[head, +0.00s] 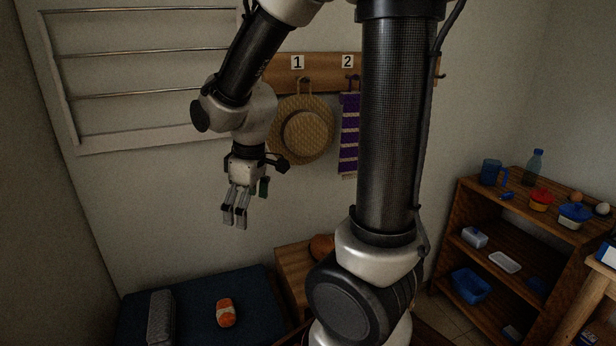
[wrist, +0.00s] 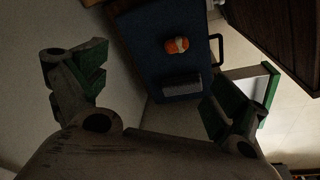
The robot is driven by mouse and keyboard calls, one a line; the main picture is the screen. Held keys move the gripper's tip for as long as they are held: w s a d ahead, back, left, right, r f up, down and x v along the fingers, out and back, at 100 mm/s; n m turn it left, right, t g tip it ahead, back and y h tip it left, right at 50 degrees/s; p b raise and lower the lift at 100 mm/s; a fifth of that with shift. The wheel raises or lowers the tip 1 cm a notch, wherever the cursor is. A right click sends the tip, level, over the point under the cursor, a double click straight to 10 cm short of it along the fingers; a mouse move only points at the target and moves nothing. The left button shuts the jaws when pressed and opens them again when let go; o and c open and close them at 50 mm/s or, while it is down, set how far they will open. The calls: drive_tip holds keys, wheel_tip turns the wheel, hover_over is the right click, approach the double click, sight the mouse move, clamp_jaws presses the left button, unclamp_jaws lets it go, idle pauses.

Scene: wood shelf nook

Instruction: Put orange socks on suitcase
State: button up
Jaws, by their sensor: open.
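The orange socks (head: 226,312) are a small rolled bundle with a pale band. They lie on a flat dark blue surface (head: 190,328) at the lower left of the head view. In the wrist view the socks (wrist: 177,45) are on the same dark blue top (wrist: 143,48), which has a black loop like a handle at its right edge and may be the suitcase. My gripper (head: 243,210) is open and empty, well above the blue top and apart from the socks. In the wrist view its green-padded fingers (wrist: 155,90) are spread wide.
A grey ribbed block (head: 161,318) lies beside the socks. A wooden box (head: 290,262) with a round brown thing stands to the right. A hat (head: 302,130) and purple striped cloth (head: 349,135) hang on the wall. A loaded wooden shelf (head: 515,240) stands at right.

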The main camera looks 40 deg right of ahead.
drive_tip(key=s+d+r+m+t, duration=0.1)
drive_tip(key=s+d+r+m, duration=0.2)
drive_tip(key=s+r, duration=0.2)
drive_tip(key=s+d+r+m+t, duration=0.1)
drive_tip(key=s+d+r+m, duration=0.2)
drive_tip(key=s+r, duration=0.3)
drive_tip(key=s+m, duration=0.1)
drive_tip(key=s, duration=0.2)
drive_tip(key=shift+s+d+r, duration=0.15)
drive_tip(key=shift+s+d, duration=0.15)
drive_tip(key=shift+d, duration=0.1)
